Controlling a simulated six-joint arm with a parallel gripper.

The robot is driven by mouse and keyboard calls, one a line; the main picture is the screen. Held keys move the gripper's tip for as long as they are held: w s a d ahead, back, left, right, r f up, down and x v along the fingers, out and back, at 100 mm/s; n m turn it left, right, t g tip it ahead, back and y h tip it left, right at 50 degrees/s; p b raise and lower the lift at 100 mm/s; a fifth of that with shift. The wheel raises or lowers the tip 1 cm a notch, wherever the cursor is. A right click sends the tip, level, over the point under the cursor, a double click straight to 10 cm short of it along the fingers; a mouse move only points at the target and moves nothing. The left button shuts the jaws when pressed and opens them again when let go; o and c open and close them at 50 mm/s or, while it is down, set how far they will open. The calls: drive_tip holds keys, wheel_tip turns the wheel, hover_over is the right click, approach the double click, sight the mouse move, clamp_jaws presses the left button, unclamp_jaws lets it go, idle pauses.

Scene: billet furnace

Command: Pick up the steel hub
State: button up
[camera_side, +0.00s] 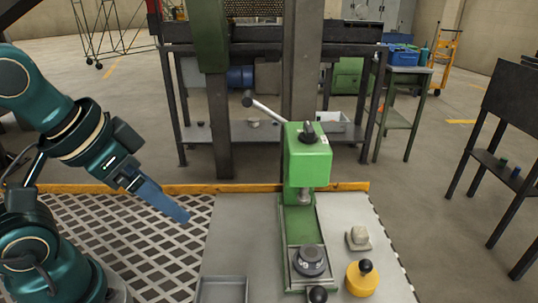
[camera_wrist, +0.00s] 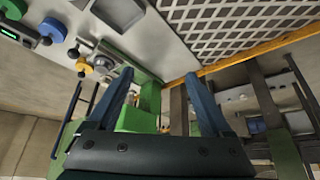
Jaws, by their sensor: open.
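A dark grey round part (camera_side: 310,260), which looks like the steel hub, lies on the base of the green press (camera_side: 307,160), below its ram. A small pale block-like piece (camera_side: 358,238) on a plate stands to the right of the press; I cannot tell for sure which is the hub. My gripper (camera_side: 165,200) is high at the left, over the grating and apart from the press. In the wrist view my gripper (camera_wrist: 159,74) has its two blue fingers spread with nothing held between them.
A yellow cylinder with a black knob (camera_side: 361,280) stands right of the press base. A shallow grey tray (camera_side: 222,290) is at the front left of the table. The press lever (camera_side: 265,108) sticks out to the upper left. Bare tabletop (camera_side: 240,235) lies left of the press.

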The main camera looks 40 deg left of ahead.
sight(317, 253)
drive_tip(key=w+a+r+m+t+y, duration=0.1)
drive_tip(key=w+a+r+t, duration=0.1)
drive_tip(key=w+r+t, duration=0.5)
drive_tip(key=w+a+r+t+y, duration=0.15)
drive_tip(key=w+r, duration=0.25)
drive_tip(key=w, duration=0.7)
drive_tip(key=w+d+m+h, duration=0.1)
drive_tip(key=d+m+h, duration=0.1)
drive_tip(key=d+h, duration=0.1)
drive_tip(key=d+f+m+h, duration=0.1)
drive_tip(key=d+m+h, duration=0.2)
drive_tip(key=d, duration=0.1)
drive_tip(key=w+d+m+g+h, duration=0.1)
drive_tip(key=d+m+h, duration=0.1)
drive_tip(key=d+h, duration=0.2)
drive_tip(key=shift+w+f, duration=0.3)
drive_tip(key=shift+f, duration=0.1)
drive_tip(key=s+d+f+m+g+h, duration=0.4)
drive_tip(key=s+d+f+g, duration=0.1)
drive_tip(key=d+g, duration=0.1)
drive_tip(key=f, duration=1.6)
drive_tip(key=shift+s, duration=0.25)
drive_tip(key=shift+x, duration=2.45)
